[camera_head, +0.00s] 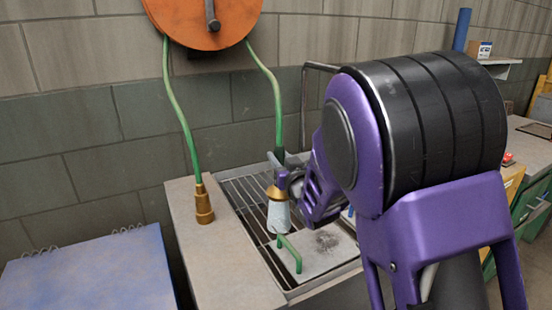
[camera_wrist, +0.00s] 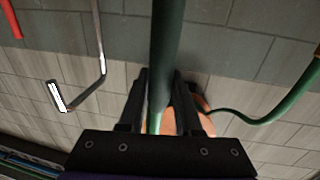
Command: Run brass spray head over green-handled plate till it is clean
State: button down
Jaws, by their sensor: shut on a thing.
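The brass spray head (camera_head: 276,193) hangs nose-down over the grated sink, and a pale spray cone (camera_head: 279,218) comes from its lower end. My gripper (camera_head: 281,176) is shut on the spray head's upper part, below the green hose. In the wrist view a dark green shaft (camera_wrist: 164,45) runs between the two fingers of my gripper (camera_wrist: 160,78). The green-handled plate (camera_head: 316,262) lies flat on the grate, with a dark smudge (camera_head: 327,240) on its far right part. Its green handle (camera_head: 290,254) stands up near the left edge, close to the spray. My arm hides the plate's right side.
An orange hose reel (camera_head: 203,18) is on the block wall. Its green hose (camera_head: 178,110) runs down to a brass fitting (camera_head: 203,205) on the grey counter (camera_head: 232,262). A blue spiral-bound pad (camera_head: 90,270) lies left. A bent metal pipe (camera_head: 304,95) rises behind the sink.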

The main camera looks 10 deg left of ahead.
jog(key=w+d, duration=0.6)
jog(key=d, duration=0.1)
jog(key=shift+d, duration=0.4)
jog(key=shift+s+r, duration=0.1)
jog(key=d+v, duration=0.1)
jog(key=v, duration=0.9)
jog(key=shift+d, duration=0.4)
dwell(1.9)
dwell(0.4)
jog(key=shift+a, duration=0.1)
dwell(0.3)
jog(key=s+a, duration=0.4)
jog(key=a, duration=0.2)
jog(key=shift+a, duration=0.25)
dwell(1.4)
dwell(0.4)
